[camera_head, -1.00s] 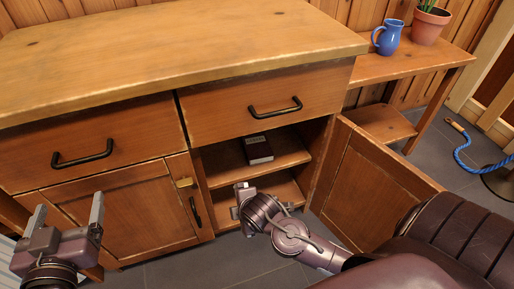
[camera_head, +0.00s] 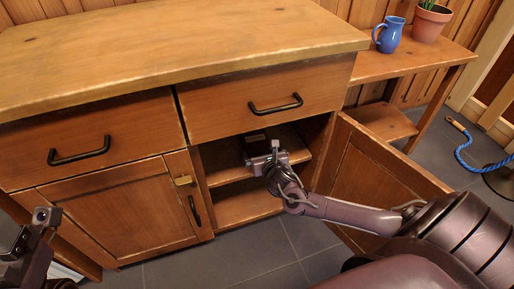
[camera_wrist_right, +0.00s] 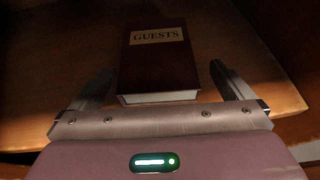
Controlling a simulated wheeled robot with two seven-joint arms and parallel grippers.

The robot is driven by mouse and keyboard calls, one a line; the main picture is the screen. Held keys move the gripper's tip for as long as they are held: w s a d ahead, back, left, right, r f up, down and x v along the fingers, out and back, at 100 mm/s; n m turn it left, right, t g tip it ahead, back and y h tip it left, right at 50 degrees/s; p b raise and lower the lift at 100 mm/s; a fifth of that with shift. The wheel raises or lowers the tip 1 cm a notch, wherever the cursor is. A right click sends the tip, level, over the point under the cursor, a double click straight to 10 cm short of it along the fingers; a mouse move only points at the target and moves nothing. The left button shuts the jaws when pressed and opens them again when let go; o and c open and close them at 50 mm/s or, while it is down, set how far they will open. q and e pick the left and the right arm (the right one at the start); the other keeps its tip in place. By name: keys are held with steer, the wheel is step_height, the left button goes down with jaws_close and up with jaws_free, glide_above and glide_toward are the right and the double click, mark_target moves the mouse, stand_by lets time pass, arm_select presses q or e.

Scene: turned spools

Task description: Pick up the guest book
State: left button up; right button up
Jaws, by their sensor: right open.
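The guest book (camera_wrist_right: 158,65) is dark red with a gold "GUESTS" label. It lies flat on the cabinet's upper shelf (camera_wrist_right: 50,70), and its pale page edge faces me in the right wrist view. In the head view the book (camera_head: 257,147) is partly hidden behind my right gripper (camera_head: 268,153). That gripper is open, with one finger on each side of the book's near end in the wrist view (camera_wrist_right: 162,85) and gaps between fingers and cover. My left gripper (camera_head: 38,228) is at the left edge, partly cut off; its jaw opening is unclear.
The cabinet's right door (camera_head: 380,185) stands open beside my right arm. A closed drawer (camera_head: 270,100) is just above the opening. The lower shelf (camera_head: 245,205) looks empty. A blue jug (camera_head: 389,35) and potted plant (camera_head: 430,22) stand on the side bench.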

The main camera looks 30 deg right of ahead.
mark_target(259, 148)
steer(key=b+x, duration=0.2)
steer(key=x, duration=0.2)
steer(key=shift+w+f+b, duration=0.25)
steer(key=shift+w+b, duration=0.1)
steer(key=shift+w, duration=0.3)
steer(key=shift+c, duration=0.3)
steer(key=shift+r, duration=0.1)
steer(key=c, duration=1)
